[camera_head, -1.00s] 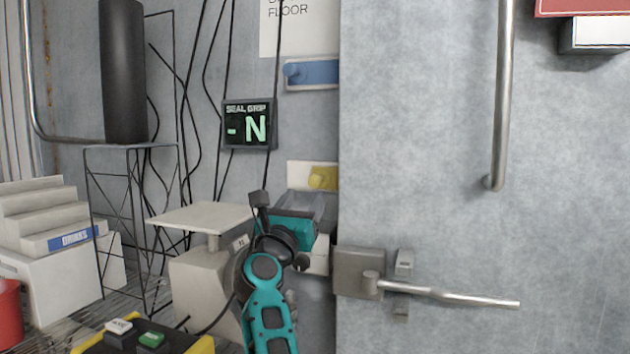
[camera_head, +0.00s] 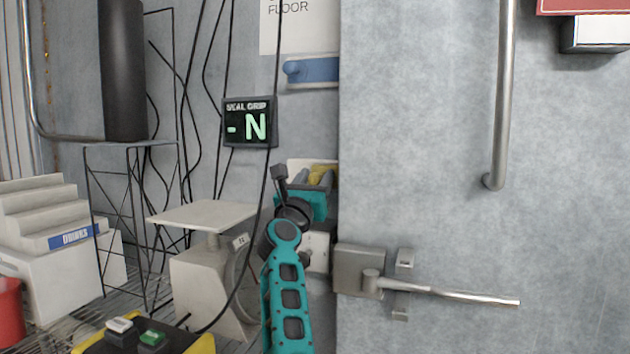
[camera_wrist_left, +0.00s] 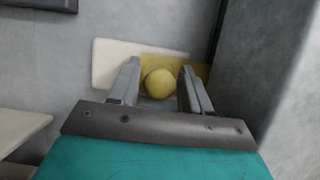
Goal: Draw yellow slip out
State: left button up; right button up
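The yellow slip (camera_head: 322,172) sits against a pale plate (camera_head: 297,165) on the wall beside the door edge, mostly hidden behind my left gripper. In the left wrist view the yellow slip (camera_wrist_left: 190,66) shows with a round yellow knob (camera_wrist_left: 159,83) on it. My left gripper (camera_head: 322,178) points at it. Its two grey fingers (camera_wrist_left: 158,78) are open, one on each side of the knob, with small gaps visible. My right gripper is in neither view.
A grey door (camera_head: 420,120) with a lever handle (camera_head: 440,292) stands just right of the gripper. A display (camera_head: 249,122) reads "SEAL GRIP -N". Black cables hang nearby. A scale (camera_head: 205,215) stands lower left.

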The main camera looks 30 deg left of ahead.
pick_arm(q)
grip_shut()
dwell(0.3)
jog(key=shift+a, duration=0.15)
